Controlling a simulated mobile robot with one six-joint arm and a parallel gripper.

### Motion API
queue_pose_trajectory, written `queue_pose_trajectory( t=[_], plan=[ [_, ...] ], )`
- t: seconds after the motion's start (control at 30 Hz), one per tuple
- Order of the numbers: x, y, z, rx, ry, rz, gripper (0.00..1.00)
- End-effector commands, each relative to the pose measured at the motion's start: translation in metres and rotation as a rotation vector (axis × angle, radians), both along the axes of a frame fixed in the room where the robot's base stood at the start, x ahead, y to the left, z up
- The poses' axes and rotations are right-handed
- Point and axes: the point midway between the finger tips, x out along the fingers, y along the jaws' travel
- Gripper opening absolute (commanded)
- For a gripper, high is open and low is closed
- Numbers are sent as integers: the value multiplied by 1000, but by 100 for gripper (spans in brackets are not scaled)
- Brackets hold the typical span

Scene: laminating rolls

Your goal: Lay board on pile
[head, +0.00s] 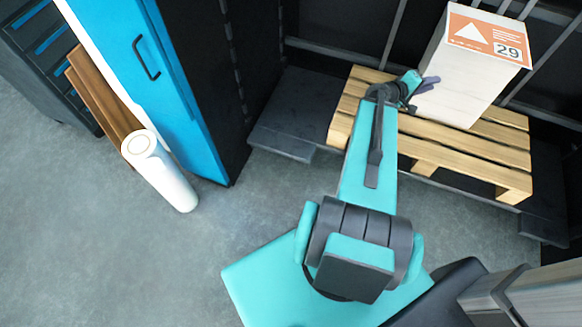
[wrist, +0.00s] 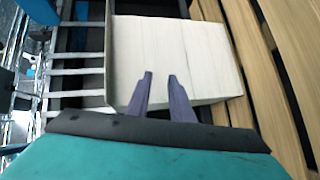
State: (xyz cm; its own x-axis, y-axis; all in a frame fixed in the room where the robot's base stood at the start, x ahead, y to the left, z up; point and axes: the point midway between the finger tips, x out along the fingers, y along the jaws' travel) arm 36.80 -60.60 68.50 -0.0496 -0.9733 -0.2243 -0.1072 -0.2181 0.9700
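My gripper (head: 428,83) is at the left side of a tall white block (head: 455,80) that stands on a wooden pallet (head: 421,150). The block's top has an orange label with a triangle and the number 29. In the wrist view my two dark purple fingers (wrist: 160,78) are a small gap apart with nothing seen between them. They point at the pale face of the white block (wrist: 172,58); whether they touch it I cannot tell. Brown boards (head: 103,95) lean beside a blue cabinet at the left of the head view. No separate pile is clear.
The blue cabinet (head: 140,70) with a dark side stands left of the pallet. A white roll (head: 160,172) stands in front of the brown boards. Dark rack bars (head: 335,52) are behind the pallet. Grey floor (head: 110,260) is free at lower left.

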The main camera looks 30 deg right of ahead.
Motion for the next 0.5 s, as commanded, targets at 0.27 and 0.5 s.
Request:
queue_pose_trajectory(
  t=[0.27,0.5],
  plan=[
    [38,90,-94,239,-28,-19,20],
    [52,181,-170,459,-7,-43,20]
  ],
)
